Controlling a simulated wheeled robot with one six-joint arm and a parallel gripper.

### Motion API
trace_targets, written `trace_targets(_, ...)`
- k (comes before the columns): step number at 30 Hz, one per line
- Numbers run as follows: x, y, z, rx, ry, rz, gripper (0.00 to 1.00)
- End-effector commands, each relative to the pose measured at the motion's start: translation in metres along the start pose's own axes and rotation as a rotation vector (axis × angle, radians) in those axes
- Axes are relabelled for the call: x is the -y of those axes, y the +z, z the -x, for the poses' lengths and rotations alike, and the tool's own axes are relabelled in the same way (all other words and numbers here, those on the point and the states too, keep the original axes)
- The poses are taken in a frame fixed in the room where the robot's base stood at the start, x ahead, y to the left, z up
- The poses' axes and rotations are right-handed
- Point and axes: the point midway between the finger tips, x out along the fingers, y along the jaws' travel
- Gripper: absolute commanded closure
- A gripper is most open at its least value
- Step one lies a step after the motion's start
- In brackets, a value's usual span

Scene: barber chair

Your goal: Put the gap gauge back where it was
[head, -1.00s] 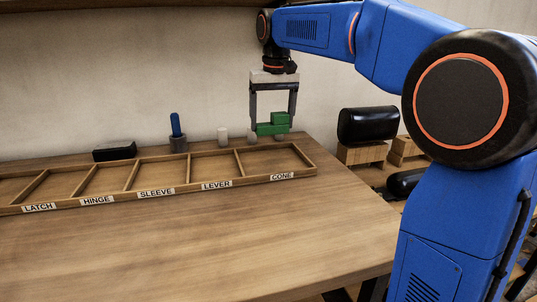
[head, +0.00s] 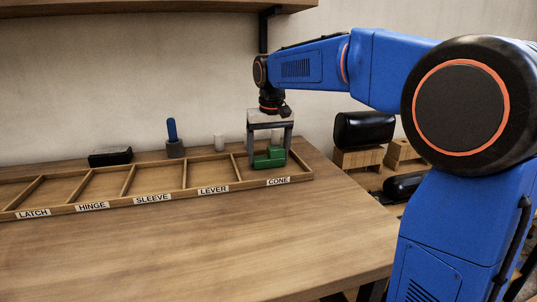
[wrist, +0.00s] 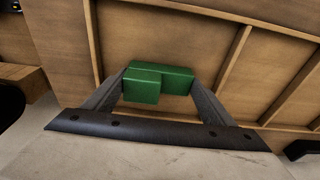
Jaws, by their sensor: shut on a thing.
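A green stepped block, which I take to be the gap gauge (head: 268,160), is between the fingers of my gripper (head: 269,156). My gripper is shut on it and points down over the CONE compartment at the right end of the wooden tray (head: 228,187). The wrist view also shows the green block (wrist: 158,80) between both fingertips, with the tray's wooden floor and dividers behind it. I cannot tell whether the block touches the compartment floor. The CONE compartment holds nothing else that I can see.
The other visible tray compartments, labelled LATCH, HINGE, SLEEVE and LEVER, look empty. The table front (head: 200,240) is clear.

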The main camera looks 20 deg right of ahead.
Motion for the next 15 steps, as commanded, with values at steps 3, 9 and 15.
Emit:
trace_targets(3,0.0,0.0001,-0.0005,0.0,0.0,0.0,0.49)
trace_targets(9,0.0,0.0002,-0.002,0.0,0.0,0.0,0.04)
trace_targets(15,0.0,0.0002,-0.002,0.0,0.0,0.0,0.04)
